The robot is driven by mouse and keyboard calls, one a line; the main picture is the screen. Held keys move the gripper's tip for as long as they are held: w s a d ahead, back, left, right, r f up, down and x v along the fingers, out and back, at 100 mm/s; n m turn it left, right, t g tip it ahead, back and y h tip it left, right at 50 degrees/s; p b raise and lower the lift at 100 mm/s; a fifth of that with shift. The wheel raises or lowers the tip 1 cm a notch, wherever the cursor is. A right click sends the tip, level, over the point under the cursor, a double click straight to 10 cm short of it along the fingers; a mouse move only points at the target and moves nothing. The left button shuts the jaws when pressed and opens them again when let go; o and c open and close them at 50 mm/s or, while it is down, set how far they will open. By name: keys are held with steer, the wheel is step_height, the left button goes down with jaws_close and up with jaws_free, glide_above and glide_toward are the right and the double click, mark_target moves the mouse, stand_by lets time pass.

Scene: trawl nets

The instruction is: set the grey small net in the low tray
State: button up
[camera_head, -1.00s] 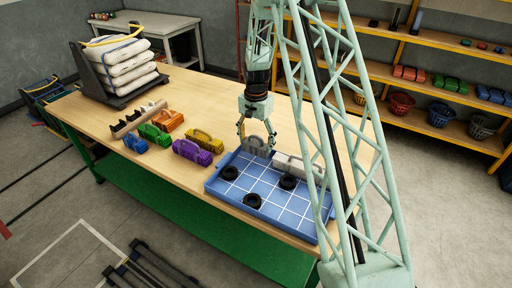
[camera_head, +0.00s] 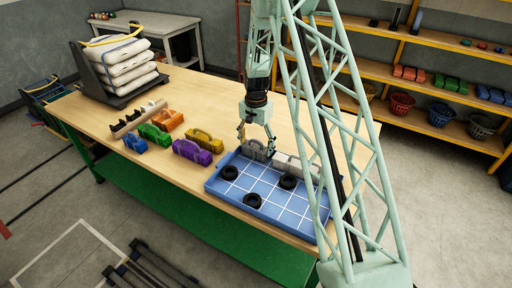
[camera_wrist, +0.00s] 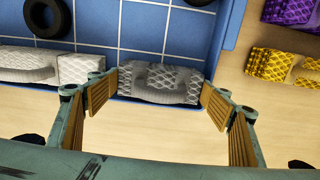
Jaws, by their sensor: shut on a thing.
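My gripper (camera_head: 257,143) is shut on the grey small net (camera_head: 251,150), with a finger pad at each end of it. In the wrist view the net (camera_wrist: 162,84) is upright between the pads, a light grey mesh block with a handle. The net is at the far left corner of the blue low tray (camera_head: 230,202), inside its back wall. I cannot tell for sure whether it touches the tray floor. The tray has a white grid on its floor. A longer pale net (camera_head: 298,166) sits along the back wall, to the right of the grey net.
Several black rings (camera_head: 252,200) lie in the tray. A purple net (camera_head: 192,152), a yellow net (camera_head: 205,141) and other coloured nets stand on the wooden bench to the left. The front right of the tray floor is clear.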

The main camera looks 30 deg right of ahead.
steer(key=shift+f, duration=0.15)
steer(key=o, duration=0.9)
step_height(320, 180, up, 11)
steer(key=shift+f, duration=0.1)
steer(key=shift+r, duration=0.7)
steer(key=shift+r, duration=0.1)
stand_by(0.6)
